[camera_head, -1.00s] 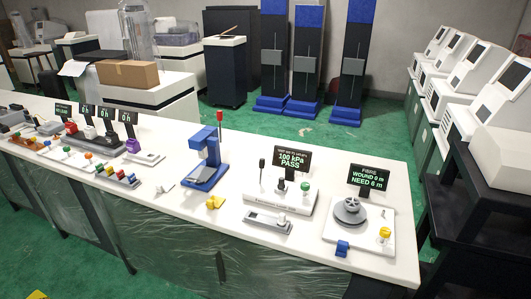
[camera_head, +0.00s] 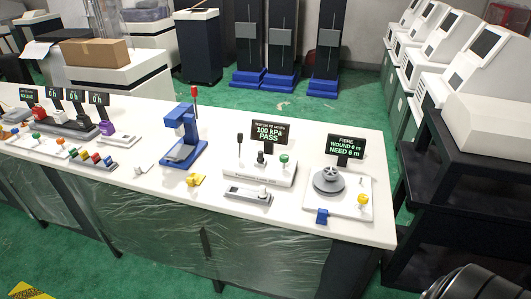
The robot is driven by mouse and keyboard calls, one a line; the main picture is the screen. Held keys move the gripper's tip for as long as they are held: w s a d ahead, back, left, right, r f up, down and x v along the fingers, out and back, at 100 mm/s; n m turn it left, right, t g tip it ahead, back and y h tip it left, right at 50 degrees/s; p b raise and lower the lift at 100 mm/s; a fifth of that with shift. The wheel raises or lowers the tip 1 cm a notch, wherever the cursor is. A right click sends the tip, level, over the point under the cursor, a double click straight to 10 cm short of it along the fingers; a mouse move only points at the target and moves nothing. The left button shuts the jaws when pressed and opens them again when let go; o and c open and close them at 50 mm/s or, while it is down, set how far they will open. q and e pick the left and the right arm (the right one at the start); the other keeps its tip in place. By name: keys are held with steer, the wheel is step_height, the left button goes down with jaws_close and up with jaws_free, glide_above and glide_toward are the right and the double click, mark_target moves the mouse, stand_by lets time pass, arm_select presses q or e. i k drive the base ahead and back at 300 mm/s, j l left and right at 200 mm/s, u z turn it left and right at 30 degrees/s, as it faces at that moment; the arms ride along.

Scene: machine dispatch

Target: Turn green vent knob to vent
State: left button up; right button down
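The green vent knob (camera_head: 284,159) stands at the right end of a white pressure test station (camera_head: 258,172) on the long white bench. A black sign (camera_head: 269,132) behind the station reads "100 kPa PASS". A black lever (camera_head: 239,144) rises at the station's left, and a small dark fitting (camera_head: 260,157) sits in the middle. The knob's exact angle is too small to tell. Neither gripper's fingers are in view. A dark rounded piece at the bottom right corner seems to be part of my own arm.
In front of the station lies a grey-white tray (camera_head: 247,196). To its right is the fibre winding station (camera_head: 345,200) with its sign (camera_head: 345,147). A blue press (camera_head: 184,140) and a yellow piece (camera_head: 195,180) are at its left. Black shelving (camera_head: 465,190) stands right of the bench.

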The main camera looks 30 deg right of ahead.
mark_target(284, 158)
steer(key=i+j+z, duration=0.75)
steer(key=i, duration=0.2)
